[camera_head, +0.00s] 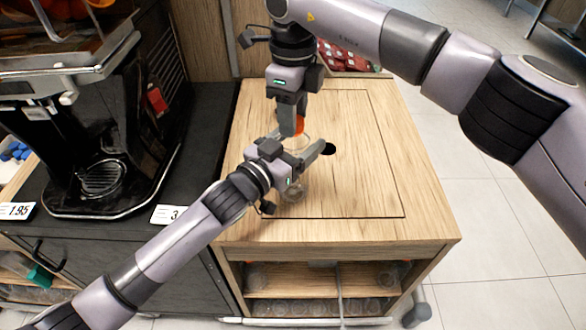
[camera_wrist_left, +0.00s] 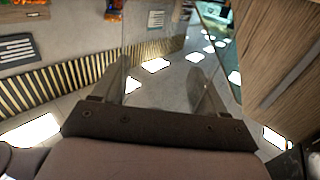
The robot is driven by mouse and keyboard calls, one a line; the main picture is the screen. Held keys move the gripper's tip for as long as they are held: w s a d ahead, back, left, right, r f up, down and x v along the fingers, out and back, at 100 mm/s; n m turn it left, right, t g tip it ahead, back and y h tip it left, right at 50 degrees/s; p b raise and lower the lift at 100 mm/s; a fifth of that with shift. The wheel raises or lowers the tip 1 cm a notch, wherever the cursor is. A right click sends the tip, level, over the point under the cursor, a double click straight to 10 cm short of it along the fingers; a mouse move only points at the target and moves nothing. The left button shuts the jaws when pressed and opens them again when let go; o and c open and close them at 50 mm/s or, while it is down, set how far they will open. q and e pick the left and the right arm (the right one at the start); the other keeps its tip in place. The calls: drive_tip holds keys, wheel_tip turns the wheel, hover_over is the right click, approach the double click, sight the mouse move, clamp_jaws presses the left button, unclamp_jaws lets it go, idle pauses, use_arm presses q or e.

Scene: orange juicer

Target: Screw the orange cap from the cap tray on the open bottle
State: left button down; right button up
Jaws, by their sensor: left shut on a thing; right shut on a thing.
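A clear bottle (camera_head: 293,190) stands on the wooden table top; its outline is faint and partly hidden by my left gripper (camera_head: 307,158). My left gripper reaches in from the lower left and is shut on the bottle's side. My right gripper (camera_head: 292,120) points down from above and is shut on the orange cap (camera_head: 299,125), which is above the bottle's upper part. I cannot tell whether cap and bottle touch. In the left wrist view, clear, blurred shapes show beyond the gripper's dark base; the cap is not visible there. A tray with blue caps (camera_head: 15,152) is at the left edge.
A black juicer (camera_head: 100,120) stands on the dark counter at the left. Red packed goods (camera_head: 345,58) lie behind the table. Shelves below hold clear bottles or cups.

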drive_tip(key=o, duration=1.2)
drive_tip(key=shift+o, duration=0.2)
wheel_tip(320, 180, up, 12)
use_arm(q)
unclamp_jaws()
drive_tip(key=v, duration=0.7)
use_arm(e)
drive_tip(key=shift+r, duration=0.25)
